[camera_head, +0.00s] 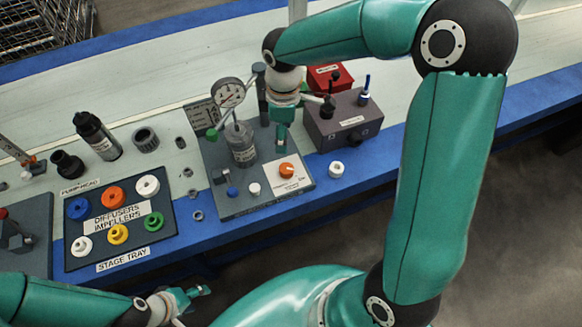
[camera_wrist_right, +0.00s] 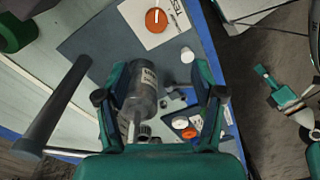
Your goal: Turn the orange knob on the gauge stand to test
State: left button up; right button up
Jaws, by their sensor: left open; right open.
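The orange knob (camera_head: 287,170) sits on a white label plate (camera_head: 290,183) at the front right of the grey gauge stand (camera_head: 222,180). In the right wrist view the knob (camera_wrist_right: 156,20) shows a white pointer line, with partly cut-off lettering beside it. My right gripper (camera_head: 281,132) hangs over the stand, behind the knob and apart from it. My left gripper (camera_head: 196,297) is open and empty at the bottom, in front of the bench.
A round gauge (camera_head: 228,93) and a dark post (camera_head: 261,95) rise from the stand near my right gripper. A grey box with toggles (camera_head: 343,125) stands to the right. The stage tray (camera_head: 120,215) with coloured parts lies left. A white cap (camera_head: 336,169) is right of the knob.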

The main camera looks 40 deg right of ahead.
aim_at(287, 169)
jog(key=f, duration=0.5)
jog(key=f+b, duration=0.1)
jog(key=f, duration=0.9)
jog(key=shift+s+d+f, duration=0.2)
jog(key=shift+d+f, duration=0.05)
jog(key=shift+f, duration=0.15)
